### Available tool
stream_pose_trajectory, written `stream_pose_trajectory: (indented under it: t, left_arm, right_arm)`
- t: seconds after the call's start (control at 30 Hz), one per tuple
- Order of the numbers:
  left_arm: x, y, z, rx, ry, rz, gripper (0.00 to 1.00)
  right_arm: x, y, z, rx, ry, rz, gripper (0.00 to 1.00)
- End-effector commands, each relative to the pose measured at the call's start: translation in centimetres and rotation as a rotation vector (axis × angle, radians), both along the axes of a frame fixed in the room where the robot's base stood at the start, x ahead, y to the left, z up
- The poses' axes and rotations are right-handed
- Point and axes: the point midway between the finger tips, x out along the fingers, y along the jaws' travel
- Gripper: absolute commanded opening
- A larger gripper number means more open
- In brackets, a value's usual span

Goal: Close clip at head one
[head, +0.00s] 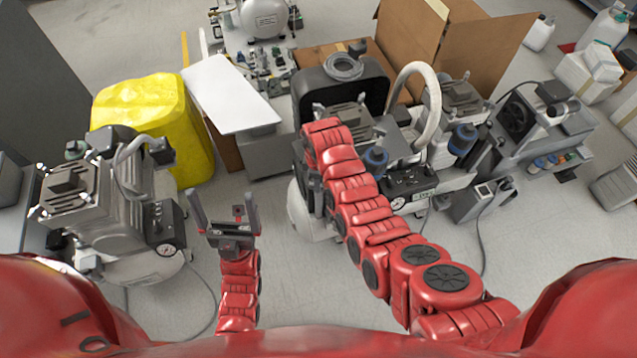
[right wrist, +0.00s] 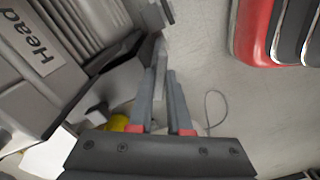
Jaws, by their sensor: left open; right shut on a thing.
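The compressor head (right wrist: 50,65), a grey finned block labelled "Head", fills the left of the right wrist view. It belongs to the middle compressor, whose finned top shows in the head view (head: 343,113), partly behind my right arm. My right gripper (right wrist: 162,75) is shut on a thin grey clip (right wrist: 161,54) at the side of that head. In the head view my right gripper (head: 315,190) is small and partly hidden beside the compressor. My left gripper (head: 222,205) is open and empty, between the left and middle compressors.
Another compressor (head: 95,200) stands at the left, with a yellow bin (head: 160,110) behind it. A white board (head: 230,92), cardboard boxes (head: 470,50) and more machines (head: 530,120) crowd the back and right. Grey floor (head: 300,285) is clear in front.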

Motion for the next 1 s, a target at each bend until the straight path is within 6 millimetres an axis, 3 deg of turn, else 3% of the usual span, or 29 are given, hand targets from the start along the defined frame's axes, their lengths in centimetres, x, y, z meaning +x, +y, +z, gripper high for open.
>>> stream_pose_trajectory:
  t: [1.0]
  left_arm:
    - [0.0,0.0,-2.1,0.0,0.0,0.0,0.99]
  right_arm:
    - [0.1,0.0,-0.1,0.002,-0.001,-0.897,0.0]
